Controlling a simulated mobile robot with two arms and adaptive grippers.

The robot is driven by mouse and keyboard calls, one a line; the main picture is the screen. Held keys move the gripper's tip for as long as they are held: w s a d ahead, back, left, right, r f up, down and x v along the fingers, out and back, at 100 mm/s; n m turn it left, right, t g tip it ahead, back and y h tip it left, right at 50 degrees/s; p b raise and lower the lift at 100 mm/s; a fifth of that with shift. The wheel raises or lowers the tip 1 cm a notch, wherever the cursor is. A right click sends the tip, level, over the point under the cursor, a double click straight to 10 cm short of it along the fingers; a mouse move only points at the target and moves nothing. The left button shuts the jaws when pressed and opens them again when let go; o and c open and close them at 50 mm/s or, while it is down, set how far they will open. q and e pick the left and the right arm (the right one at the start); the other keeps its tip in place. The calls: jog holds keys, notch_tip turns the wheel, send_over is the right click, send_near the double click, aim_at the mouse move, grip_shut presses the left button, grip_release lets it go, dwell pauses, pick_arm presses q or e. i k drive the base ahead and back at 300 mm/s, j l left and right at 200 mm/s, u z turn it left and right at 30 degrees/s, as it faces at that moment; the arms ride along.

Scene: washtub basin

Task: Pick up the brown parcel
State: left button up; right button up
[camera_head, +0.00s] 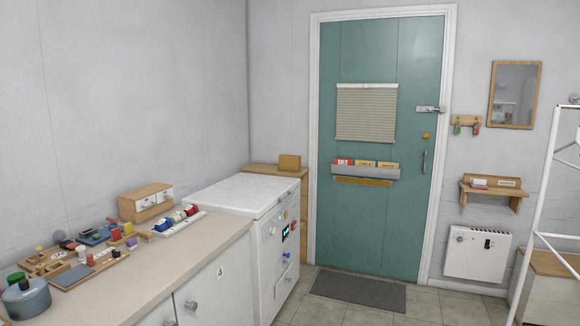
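A small brown box, which looks like the brown parcel (290,162), sits upright on top of a wooden cabinet (262,170) in the far corner, left of the green door. The cabinet stands behind the white appliance (250,194), which hides most of it. Neither of my grippers shows in the head view.
A counter (165,262) on the left holds a pot (26,299), a small drawer box (146,202) and several small items. The green door (381,225) is closed, with a mat (358,291) before it. A white rack (540,190) stands right. The middle floor is clear.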

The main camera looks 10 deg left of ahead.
aim_at(286, 162)
jog(key=i+l+z, duration=0.2)
jog(key=i, duration=0.3)
jog(key=i+z, duration=0.2)
jog(key=i, duration=2.1)
